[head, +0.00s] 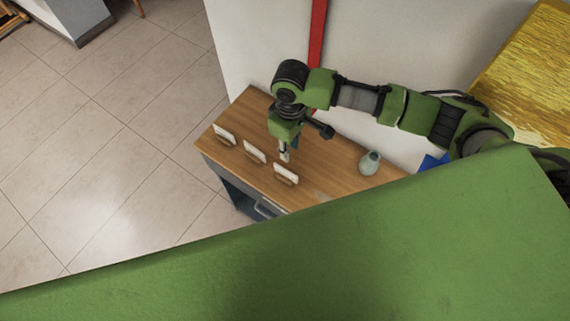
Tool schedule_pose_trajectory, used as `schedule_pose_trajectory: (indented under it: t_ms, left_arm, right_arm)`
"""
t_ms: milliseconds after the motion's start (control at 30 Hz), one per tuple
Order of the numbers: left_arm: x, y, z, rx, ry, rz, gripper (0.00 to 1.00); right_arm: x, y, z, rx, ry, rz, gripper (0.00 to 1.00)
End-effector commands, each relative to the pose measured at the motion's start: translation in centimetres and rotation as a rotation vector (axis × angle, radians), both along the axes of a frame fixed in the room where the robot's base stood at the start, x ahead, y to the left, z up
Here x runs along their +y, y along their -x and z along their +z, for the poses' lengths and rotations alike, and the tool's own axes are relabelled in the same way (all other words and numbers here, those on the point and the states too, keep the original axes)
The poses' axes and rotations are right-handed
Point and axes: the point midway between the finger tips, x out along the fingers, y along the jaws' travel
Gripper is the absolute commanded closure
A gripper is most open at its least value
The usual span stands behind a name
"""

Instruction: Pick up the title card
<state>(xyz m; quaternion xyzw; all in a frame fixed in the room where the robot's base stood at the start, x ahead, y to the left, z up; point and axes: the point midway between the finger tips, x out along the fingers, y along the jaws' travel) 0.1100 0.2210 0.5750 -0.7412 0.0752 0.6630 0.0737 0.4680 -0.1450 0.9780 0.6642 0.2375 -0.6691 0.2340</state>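Three small white cards in brown wooden holders stand in a slanting row on a wooden cabinet top: a left card (224,132), a middle card (255,150) and a right card (286,173). I cannot read them, so I cannot tell which is the title card. My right gripper (285,155) points down over the cabinet top, just behind the right card and to the right of the middle one. Its fingers are small and seen from above; whether they are open or touch a card is unclear. My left gripper is out of view.
A pale grey-green vase (370,163) stands on the cabinet top (330,161) to the right. A blue object (432,162) lies farther right, partly hidden by my arm. A white wall (260,50) with a red strip rises behind. Tiled floor (110,130) is open at left.

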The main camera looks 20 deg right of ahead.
Motion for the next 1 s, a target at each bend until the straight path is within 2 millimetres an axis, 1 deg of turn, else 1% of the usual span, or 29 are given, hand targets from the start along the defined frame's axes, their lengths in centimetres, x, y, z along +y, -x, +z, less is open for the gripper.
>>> schedule_pose_trajectory:
  t_ms: [67, 233, 267, 300, 367, 467, 567, 700, 733, 867, 1000]
  left_arm:
    - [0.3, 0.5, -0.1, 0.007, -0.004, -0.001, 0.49]
    - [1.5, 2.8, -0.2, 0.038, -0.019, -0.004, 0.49]
    - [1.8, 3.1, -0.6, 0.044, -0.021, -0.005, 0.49]
    - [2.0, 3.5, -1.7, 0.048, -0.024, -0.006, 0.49]
    - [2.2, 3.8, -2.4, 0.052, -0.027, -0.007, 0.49]
    - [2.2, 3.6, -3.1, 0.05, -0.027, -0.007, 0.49]
    - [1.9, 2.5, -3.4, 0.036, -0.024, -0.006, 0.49]
    - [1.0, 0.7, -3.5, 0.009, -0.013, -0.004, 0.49]
    - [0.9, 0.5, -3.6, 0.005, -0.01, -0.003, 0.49]
    - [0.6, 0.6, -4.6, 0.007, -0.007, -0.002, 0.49]
    - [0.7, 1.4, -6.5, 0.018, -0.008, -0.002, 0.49]
  right_arm:
    - [0.0, 0.1, -1.4, 0.004, 0.002, -0.001, 0.76]
    - [0.1, 0.2, -5.1, 0.003, 0.001, 0.0, 0.76]
    - [0.1, 0.1, -5.9, 0.002, 0.001, 0.0, 0.76]
    - [0.1, 0.0, -6.6, -0.003, -0.001, 0.001, 0.76]
    - [0.1, 0.0, -7.2, -0.003, -0.001, 0.001, 0.76]
    - [0.2, 0.0, -7.9, -0.002, -0.002, 0.001, 0.76]
    - [0.2, 0.0, -8.1, -0.002, -0.002, 0.0, 0.76]
    - [0.2, 0.0, -8.2, -0.002, -0.002, 0.0, 0.76]
    - [0.2, 0.0, -8.3, -0.002, -0.002, 0.001, 0.76]
    - [0.4, 0.1, -9.2, -0.002, -0.002, 0.001, 0.76]
    - [0.6, 0.2, -10.6, -0.002, -0.002, 0.002, 0.76]
